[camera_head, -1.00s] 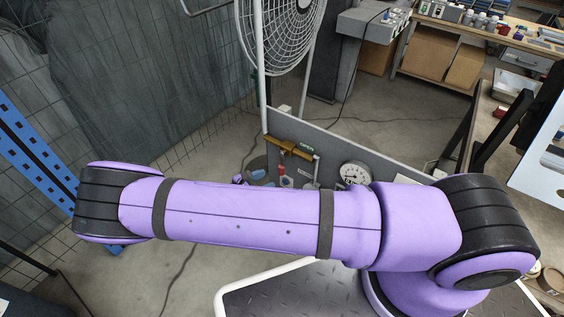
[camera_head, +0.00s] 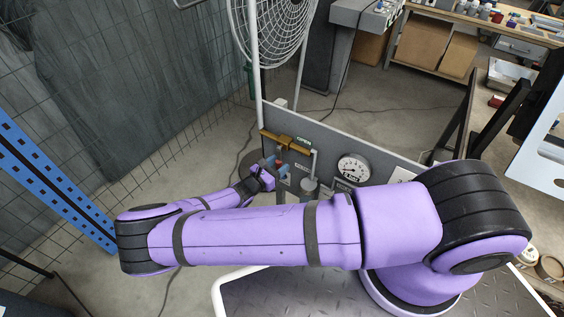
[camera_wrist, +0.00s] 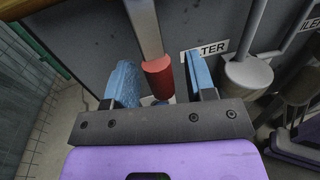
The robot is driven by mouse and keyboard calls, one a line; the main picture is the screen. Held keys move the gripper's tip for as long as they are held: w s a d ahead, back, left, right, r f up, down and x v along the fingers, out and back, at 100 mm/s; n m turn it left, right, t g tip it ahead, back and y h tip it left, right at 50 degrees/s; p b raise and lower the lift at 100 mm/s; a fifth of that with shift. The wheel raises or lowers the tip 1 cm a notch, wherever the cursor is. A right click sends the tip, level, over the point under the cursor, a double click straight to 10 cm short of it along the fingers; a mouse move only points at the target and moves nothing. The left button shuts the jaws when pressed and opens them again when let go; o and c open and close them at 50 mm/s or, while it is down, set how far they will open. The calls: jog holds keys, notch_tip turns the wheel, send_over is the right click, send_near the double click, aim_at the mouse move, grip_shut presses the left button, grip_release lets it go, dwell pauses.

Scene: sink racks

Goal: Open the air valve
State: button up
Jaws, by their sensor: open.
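The valve handle is a grey metal lever with a red grip (camera_wrist: 158,78), in the wrist view. The red grip lies between the two blue fingers of my gripper (camera_wrist: 161,84), with gaps visible on both sides. My gripper is open. In the head view, my gripper (camera_head: 276,165) is at the left part of the grey panel, just below a brass pipe fitting (camera_head: 284,141). My gripper and arm partly hide the handle there.
The grey panel (camera_head: 385,156) also carries a round pressure gauge (camera_head: 353,168) and a grey cylindrical filter part (camera_wrist: 247,75) right of the fingers. A white fan (camera_head: 272,30) stands behind. A wire mesh fence (camera_head: 120,110) is at the left.

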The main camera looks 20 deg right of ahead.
jog(key=shift+x, duration=1.05)
grip_shut()
